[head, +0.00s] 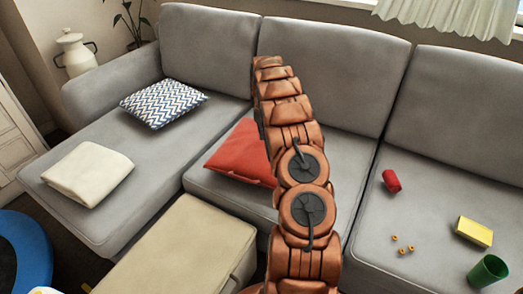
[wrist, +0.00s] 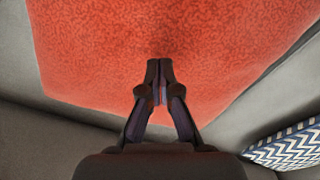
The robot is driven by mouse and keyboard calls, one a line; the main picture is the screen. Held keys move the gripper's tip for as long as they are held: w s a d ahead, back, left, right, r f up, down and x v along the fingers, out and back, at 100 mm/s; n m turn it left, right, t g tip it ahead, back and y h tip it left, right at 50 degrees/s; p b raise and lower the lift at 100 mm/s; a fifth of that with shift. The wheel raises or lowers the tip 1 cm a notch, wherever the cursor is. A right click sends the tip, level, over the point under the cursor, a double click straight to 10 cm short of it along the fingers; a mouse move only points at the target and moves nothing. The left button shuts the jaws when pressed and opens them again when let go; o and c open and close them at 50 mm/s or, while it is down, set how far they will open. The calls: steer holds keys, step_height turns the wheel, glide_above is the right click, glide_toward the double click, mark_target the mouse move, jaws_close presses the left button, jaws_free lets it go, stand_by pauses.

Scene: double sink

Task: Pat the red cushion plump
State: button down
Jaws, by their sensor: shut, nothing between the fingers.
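The red cushion (head: 240,155) lies on the middle seat of the grey sofa, partly hidden behind my orange arm in the head view. In the wrist view the red cushion (wrist: 90,50) fills most of the upper picture, with its textured cloth close to the camera. My gripper (wrist: 160,70) is shut and empty, its fingertips over the cushion's surface near its edge. I cannot tell whether the tips touch the cloth. In the head view my gripper is hidden behind the arm.
A blue-and-white zigzag cushion (head: 163,103) and a folded cream cloth (head: 88,173) lie on the left seat. A red can (head: 391,181), small orange pieces (head: 402,249), a yellow sponge (head: 474,231) and a green cup (head: 488,271) are on the right seat. A beige ottoman (head: 185,245) stands in front.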

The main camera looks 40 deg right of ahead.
stand_by(0.5)
steer(key=shift+f, duration=0.8)
steer(key=shift+r, duration=0.1)
steer(key=shift+r, duration=0.8)
steer(key=shift+f, duration=0.15)
steer(key=shift+f, duration=0.75)
steer(key=shift+r, duration=0.1)
steer(key=shift+r+p, duration=0.4)
steer(key=shift+r, duration=0.4)
